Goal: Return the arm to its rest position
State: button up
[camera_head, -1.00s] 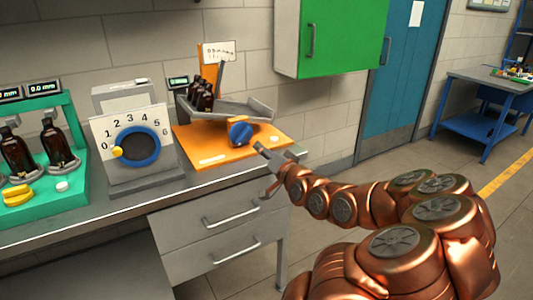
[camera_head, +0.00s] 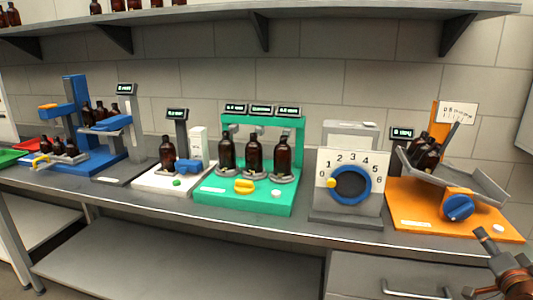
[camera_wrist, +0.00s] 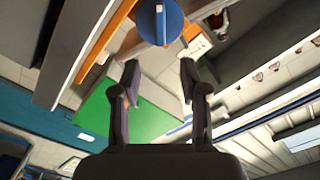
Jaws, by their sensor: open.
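My gripper (camera_head: 474,262) is at the lower right of the head view, in front of the bench edge and below the orange station (camera_head: 410,212). In the wrist view my gripper (camera_wrist: 160,78) has its two fingers apart with nothing between them. The station's blue knob (camera_head: 459,207) is beyond the fingers and apart from them; it also shows in the wrist view (camera_wrist: 160,22). Most of my copper arm is cut off by the head view's right edge.
Amber bottles (camera_head: 427,156) lean in a grey tilted tray on the orange station. A dial box (camera_head: 347,205), a green station (camera_head: 240,200), a white station (camera_head: 160,180) and a blue station (camera_head: 80,165) line the bench. A shelf (camera_head: 300,14) runs above. Drawers (camera_head: 390,275) are below.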

jog(key=w+a+f+n+g+y, duration=0.1)
jog(key=a, duration=0.2)
jog(key=w+a+f+n+g+y+p, duration=0.1)
jog(key=a, duration=0.3)
jog(key=w+a+f+n+g+y+p, duration=0.1)
jog(key=w+a+f+y, duration=0.1)
jog(key=a, duration=0.1)
jog(key=shift+a+n+g, duration=0.25)
jog(key=shift+n+g, duration=0.15)
jog(key=s+a+f+n+g+y+p, duration=0.1)
jog(key=s+a+n+g+p, duration=0.15)
jog(key=s+a+g, duration=0.45)
jog(key=s+a+n+g+y+p, duration=0.1)
jog(key=s+a+n+g+p, duration=0.2)
jog(key=a, duration=0.9)
jog(key=s+a+r+n+g+p, duration=0.1)
jog(key=s+a, duration=0.4)
jog(key=s, duration=0.5)
jog(key=s+a+r+n+g+p, duration=0.2)
jog(key=s+a+r+g, duration=0.2)
jog(key=s, duration=0.5)
notch_tip(320, 180, up, 2)
jog(key=shift+s+a+r, duration=0.2)
jog(key=shift+s+a, duration=0.15)
jog(key=shift+a, duration=0.3)
jog(key=shift+n, duration=0.25)
jog(key=shift+c, duration=0.2)
